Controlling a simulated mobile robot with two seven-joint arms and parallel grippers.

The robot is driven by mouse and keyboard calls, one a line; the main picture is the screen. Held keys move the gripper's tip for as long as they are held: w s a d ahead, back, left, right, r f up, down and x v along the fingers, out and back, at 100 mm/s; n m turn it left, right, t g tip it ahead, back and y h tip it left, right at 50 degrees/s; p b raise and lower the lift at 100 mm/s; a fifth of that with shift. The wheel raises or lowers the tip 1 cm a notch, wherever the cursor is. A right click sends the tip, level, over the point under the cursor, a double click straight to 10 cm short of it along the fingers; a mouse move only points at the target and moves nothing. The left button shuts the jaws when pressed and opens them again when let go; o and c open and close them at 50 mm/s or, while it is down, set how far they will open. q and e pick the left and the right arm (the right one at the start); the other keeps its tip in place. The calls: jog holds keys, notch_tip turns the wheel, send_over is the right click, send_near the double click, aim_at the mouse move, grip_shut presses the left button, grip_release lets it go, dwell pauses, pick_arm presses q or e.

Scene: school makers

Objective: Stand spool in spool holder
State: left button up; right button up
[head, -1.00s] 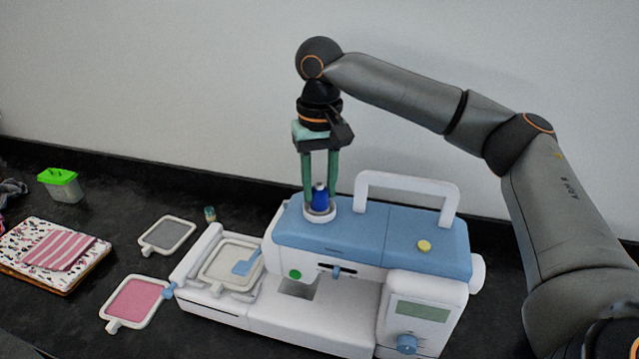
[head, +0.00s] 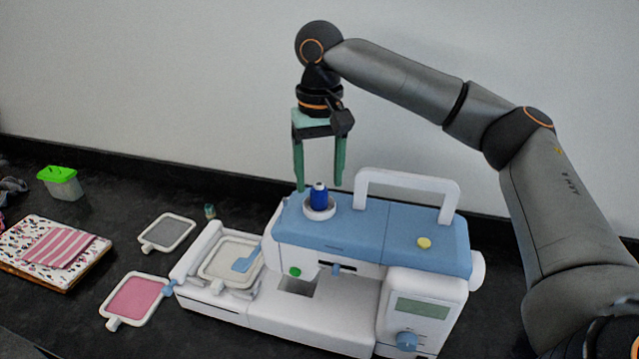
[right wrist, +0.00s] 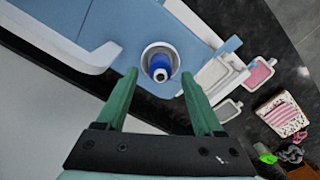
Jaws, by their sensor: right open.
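A blue spool (head: 319,195) with a white top stands upright in the white round spool holder (head: 320,213) on top of the blue and white sewing machine (head: 345,235). In the right wrist view the spool (right wrist: 160,68) sits inside the ring of the holder (right wrist: 147,54). My right gripper (head: 319,188) points down over it from behind, fingers spread wide and empty. In the right wrist view its fingertips (right wrist: 158,74) are on either side of the spool, apart from it. My left gripper is not in view.
The machine's white handle (head: 408,181) rises just right of the holder. Embroidery hoops (head: 167,234) (head: 135,300), a green-lidded box (head: 62,184), folded fabric (head: 55,250) and a small green spool (head: 210,211) lie left on the dark counter. A wall stands behind.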

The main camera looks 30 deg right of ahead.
aim_at(320, 185)
notch_tip(320, 185, up, 10)
jog(key=shift+r, duration=0.25)
dwell(0.6)
